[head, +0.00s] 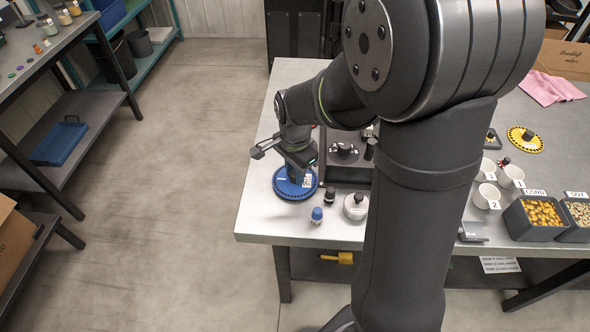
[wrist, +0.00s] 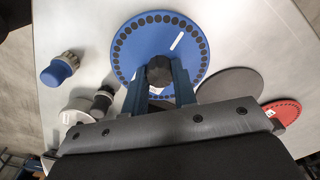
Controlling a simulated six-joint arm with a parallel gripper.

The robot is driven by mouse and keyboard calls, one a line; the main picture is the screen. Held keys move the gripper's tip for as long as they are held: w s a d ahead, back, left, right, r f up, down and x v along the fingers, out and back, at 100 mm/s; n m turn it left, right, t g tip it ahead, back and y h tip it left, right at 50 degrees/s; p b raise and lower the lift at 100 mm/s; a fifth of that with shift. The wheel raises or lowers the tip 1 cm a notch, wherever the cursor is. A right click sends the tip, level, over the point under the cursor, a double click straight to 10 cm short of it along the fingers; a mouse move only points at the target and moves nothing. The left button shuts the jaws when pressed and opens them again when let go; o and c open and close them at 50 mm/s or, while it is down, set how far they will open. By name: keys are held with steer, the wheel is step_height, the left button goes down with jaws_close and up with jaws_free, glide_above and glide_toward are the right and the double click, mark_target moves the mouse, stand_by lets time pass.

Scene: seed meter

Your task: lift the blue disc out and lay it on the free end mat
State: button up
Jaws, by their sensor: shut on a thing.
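The blue disc (wrist: 135,62), ringed with dark holes, fills the top middle of the wrist view. My gripper (wrist: 160,76) is shut on the dark knob at its centre, one blue finger on each side. In the head view the blue disc (head: 287,190) is at the left end of the bench, under my gripper (head: 297,170). I cannot tell whether it touches the surface below. A dark round mat-like piece (wrist: 232,84) shows right beside the disc in the wrist view, and a red disc (wrist: 285,108) lies beyond it. No other mat shows clearly.
The dark meter (head: 345,157) is partly behind my arm. A yellow disc (head: 525,140), cups (head: 486,196) and seed bins (head: 540,213) are right.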

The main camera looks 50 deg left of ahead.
steer(key=shift+f, duration=0.35)
steer(key=o, duration=1.3)
steer(key=shift+o, duration=0.2)
steer(key=shift+r, duration=0.1)
steer(key=shift+r, duration=2.9)
step_height(320, 180, down, 6)
steer(key=shift+f, duration=0.1)
steer(key=shift+r, duration=0.2)
steer(key=shift+r, duration=0.15)
